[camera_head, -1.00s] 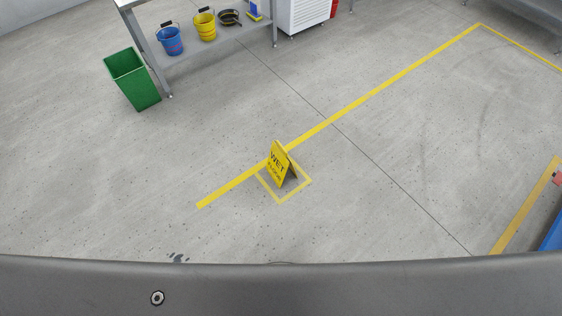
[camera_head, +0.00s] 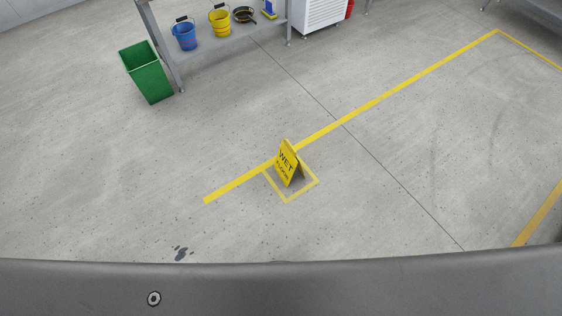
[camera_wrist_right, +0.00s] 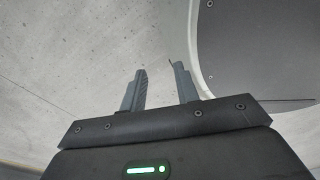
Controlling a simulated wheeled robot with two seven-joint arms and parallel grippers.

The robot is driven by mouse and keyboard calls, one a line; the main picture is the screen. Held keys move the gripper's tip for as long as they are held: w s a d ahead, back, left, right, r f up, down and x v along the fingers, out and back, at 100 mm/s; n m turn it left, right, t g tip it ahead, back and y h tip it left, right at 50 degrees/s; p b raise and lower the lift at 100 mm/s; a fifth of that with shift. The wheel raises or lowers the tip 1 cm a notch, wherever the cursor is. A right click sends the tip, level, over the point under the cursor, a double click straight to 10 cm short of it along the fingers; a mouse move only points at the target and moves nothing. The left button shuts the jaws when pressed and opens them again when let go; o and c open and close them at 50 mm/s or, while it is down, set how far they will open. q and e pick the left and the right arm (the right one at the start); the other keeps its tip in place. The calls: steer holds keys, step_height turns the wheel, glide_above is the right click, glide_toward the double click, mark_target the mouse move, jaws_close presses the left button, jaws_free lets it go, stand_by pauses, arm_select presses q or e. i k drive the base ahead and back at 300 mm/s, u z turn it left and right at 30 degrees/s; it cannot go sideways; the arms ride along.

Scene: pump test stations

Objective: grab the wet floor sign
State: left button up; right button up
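The yellow wet floor sign (camera_head: 287,164) stands upright, folded like a tent, on the grey floor in the middle of the head view. It stands inside a small yellow square outline (camera_head: 313,187) taped on the floor. My right gripper (camera_wrist_right: 159,78) shows in the right wrist view with its two fingers apart and nothing between them. Bare floor and part of my own body show beyond it. My left gripper is not in the head view. Neither gripper is near the sign in these views.
A long yellow floor line (camera_head: 400,93) runs past the sign. A green bin (camera_head: 147,74) stands at upper left beside a grey shelf table (camera_head: 232,37) holding a blue bucket (camera_head: 184,36) and a yellow bucket (camera_head: 219,22). The floor around the sign is clear.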

mark_target(287, 160)
steer(key=u, duration=2.65)
steer(key=k, duration=1.45)
steer(key=z, duration=0.95)
